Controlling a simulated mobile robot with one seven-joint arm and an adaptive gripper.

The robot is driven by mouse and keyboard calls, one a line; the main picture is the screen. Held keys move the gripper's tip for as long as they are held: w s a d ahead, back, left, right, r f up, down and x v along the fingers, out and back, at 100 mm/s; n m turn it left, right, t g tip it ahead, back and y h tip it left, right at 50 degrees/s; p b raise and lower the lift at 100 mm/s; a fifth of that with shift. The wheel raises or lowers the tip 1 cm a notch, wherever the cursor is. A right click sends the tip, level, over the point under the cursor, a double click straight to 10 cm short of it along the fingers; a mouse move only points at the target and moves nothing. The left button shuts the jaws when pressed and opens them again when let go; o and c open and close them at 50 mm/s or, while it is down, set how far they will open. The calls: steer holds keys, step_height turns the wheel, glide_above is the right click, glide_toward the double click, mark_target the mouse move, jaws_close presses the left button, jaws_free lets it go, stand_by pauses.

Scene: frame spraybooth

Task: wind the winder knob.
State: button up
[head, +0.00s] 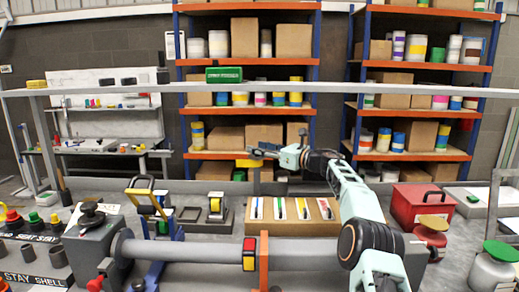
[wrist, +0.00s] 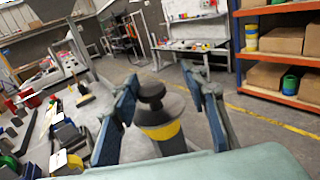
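A black knob (wrist: 152,92) with a wide yellow base (wrist: 162,131) stands between the two fingers of my gripper (wrist: 160,78) in the wrist view. The fingers are spread, with a visible gap on each side of the knob. In the head view my gripper (head: 258,152) reaches left at the level of a yellow disc (head: 249,163) on top of a thin post. The knob is small and partly hidden by the fingers there. I cannot tell from the head view whether anything touches it.
A grey bench carries a horizontal grey pipe (head: 200,252), a panel with coloured tools (head: 318,228), a red box (head: 421,204) and a grey box with a black knob (head: 92,216). A long rail (head: 120,89) crosses behind. Orange shelves (head: 250,82) stand at the back.

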steer(key=shift+a+f, duration=0.15)
steer(key=shift+s, duration=0.1)
steer(key=v, duration=1.2)
stand_by(0.3)
